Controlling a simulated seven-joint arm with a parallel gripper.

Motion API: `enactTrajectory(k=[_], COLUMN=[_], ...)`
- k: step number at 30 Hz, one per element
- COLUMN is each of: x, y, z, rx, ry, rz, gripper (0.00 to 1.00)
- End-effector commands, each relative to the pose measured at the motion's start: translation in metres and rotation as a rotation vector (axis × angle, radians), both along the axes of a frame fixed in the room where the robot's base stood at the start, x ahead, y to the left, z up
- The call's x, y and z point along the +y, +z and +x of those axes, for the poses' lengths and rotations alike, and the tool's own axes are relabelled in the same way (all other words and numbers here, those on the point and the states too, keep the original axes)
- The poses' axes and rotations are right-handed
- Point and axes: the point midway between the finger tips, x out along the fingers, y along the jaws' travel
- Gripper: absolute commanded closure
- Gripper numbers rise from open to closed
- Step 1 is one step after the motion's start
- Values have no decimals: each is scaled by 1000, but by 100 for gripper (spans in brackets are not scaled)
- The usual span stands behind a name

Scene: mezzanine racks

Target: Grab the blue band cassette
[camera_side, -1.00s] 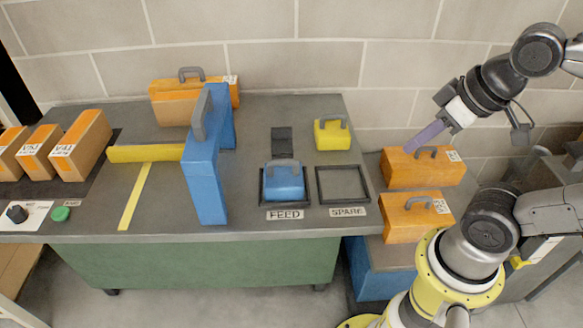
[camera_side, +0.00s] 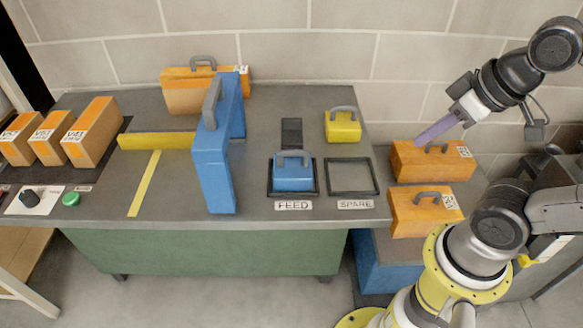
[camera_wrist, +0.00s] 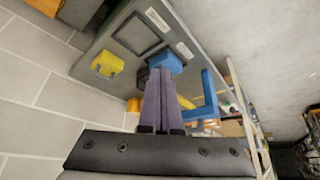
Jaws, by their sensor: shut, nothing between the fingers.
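The blue cassette (camera_side: 293,178) is a small blue block with a grey handle on top. It sits upright in the black square frame labelled FEED on the grey table. In the wrist view it shows as a blue block (camera_wrist: 168,60) beyond the fingertips, partly hidden behind them. My gripper (camera_side: 422,141) has purple fingers pressed together with nothing between them. In the side view it appears in front of the wall, over the top of an orange case, to the right of the cassette and apart from it. In the wrist view the fingers (camera_wrist: 155,85) point toward the table.
The empty SPARE frame (camera_side: 353,160) lies right of FEED. A yellow cassette (camera_side: 343,126) stands behind it. A tall blue arch with a handle (camera_side: 215,170) stands left of FEED. Orange cases (camera_side: 432,160) sit on the right, with more at the back and left.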

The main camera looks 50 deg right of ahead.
Motion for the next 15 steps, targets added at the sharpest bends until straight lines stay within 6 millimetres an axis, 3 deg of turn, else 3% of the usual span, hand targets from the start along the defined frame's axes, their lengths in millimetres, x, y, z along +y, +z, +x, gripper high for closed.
enactTrajectory(k=[8,15], x=[0,0], y=[0,0], z=[0,0], rx=[0,0], ry=[0,0], rz=[0,0], gripper=[100,57])
